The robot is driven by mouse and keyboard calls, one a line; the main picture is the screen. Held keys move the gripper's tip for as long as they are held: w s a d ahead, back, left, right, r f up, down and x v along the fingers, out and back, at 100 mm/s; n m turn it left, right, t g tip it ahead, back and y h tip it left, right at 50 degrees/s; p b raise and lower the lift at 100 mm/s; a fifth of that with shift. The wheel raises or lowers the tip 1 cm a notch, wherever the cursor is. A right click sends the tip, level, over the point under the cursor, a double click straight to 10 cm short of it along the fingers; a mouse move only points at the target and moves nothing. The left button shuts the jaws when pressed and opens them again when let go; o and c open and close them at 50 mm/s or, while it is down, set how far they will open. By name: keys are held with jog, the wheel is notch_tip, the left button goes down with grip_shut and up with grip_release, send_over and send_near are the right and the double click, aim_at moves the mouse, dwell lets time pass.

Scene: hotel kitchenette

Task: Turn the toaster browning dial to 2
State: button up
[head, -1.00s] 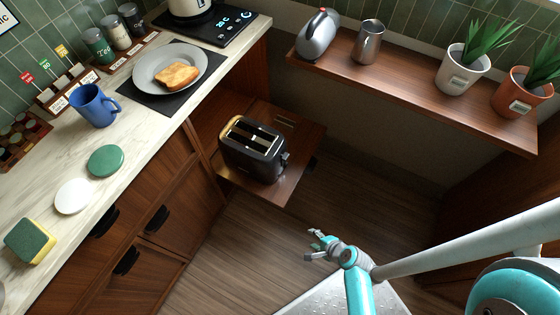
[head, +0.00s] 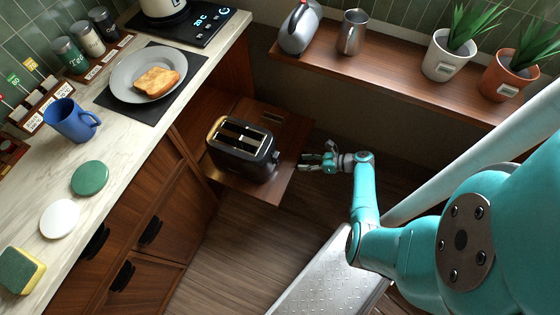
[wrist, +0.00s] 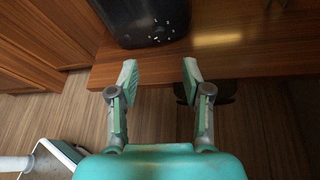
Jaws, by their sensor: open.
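A black toaster (head: 241,150) stands on a low pull-out wooden shelf (head: 226,180). Its two slots face up and look empty. In the wrist view the toaster (wrist: 143,18) shows only in part at the top, with small white marks on its face; the dial's setting cannot be read. My gripper (head: 305,162) is open and empty, just right of the toaster and apart from it. In the wrist view my gripper (wrist: 160,68) has its two fingers spread at the shelf's front edge, below and slightly right of the toaster.
A marble counter at left holds a plate (head: 120,83) with toast (head: 156,82), a blue mug (head: 70,121), a green disc (head: 90,178), a white disc (head: 60,219) and a sponge (head: 18,272). A wall shelf (head: 395,78) with a kettle (head: 299,27) and plants is behind.

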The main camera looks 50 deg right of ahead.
aim_at(277, 162)
jog(key=x, duration=1)
jog(key=shift+w, duration=0.1)
grip_shut()
